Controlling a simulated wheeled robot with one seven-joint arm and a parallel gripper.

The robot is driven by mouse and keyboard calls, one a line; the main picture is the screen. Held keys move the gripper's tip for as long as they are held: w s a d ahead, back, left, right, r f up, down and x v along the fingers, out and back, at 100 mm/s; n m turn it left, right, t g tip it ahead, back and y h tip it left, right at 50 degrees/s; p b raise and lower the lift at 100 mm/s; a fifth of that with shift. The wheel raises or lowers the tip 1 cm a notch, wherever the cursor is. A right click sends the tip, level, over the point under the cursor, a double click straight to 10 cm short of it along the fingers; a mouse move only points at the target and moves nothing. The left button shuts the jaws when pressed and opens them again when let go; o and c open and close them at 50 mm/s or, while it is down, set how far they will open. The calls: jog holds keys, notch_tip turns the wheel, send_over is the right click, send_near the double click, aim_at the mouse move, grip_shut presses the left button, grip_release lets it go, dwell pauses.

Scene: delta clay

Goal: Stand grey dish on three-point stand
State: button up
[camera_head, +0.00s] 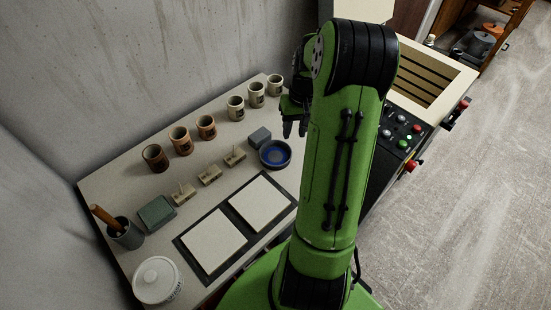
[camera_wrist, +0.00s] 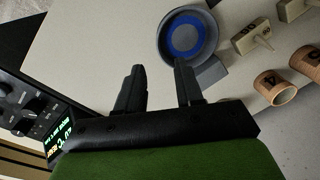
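The grey dish (camera_head: 275,153) is round, with a blue ring inside, and sits upright on the table right of the small blocks. In the wrist view, the dish (camera_wrist: 164,38) lies just beyond my fingertips. My gripper (camera_wrist: 158,66) is open, with nothing between its fingers; in the head view it (camera_head: 295,130) hangs behind my arm, above the far side of the dish. I cannot make out a three-point stand for certain. Several small beige blocks with a thin upright part, such as one beige block (camera_head: 235,157), stand in a row left of the dish.
Brown and cream cups (camera_head: 207,127) line the back. A grey block (camera_head: 259,138) is close behind the dish. Two pale slabs (camera_head: 213,240) lie on dark mats in front. A green-grey box (camera_head: 157,213), brush pot (camera_head: 125,233) and white jar (camera_head: 157,281) are left. A button panel (camera_head: 400,130) is right.

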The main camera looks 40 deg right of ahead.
aim_at(290, 151)
jog(key=f, duration=0.2)
jog(key=f+b, duration=0.1)
jog(key=f, duration=0.2)
jog(key=a+f+b, duration=0.1)
jog(key=f, duration=0.1)
jog(key=shift+f, duration=0.35)
jog(key=shift+r, duration=0.1)
grip_shut()
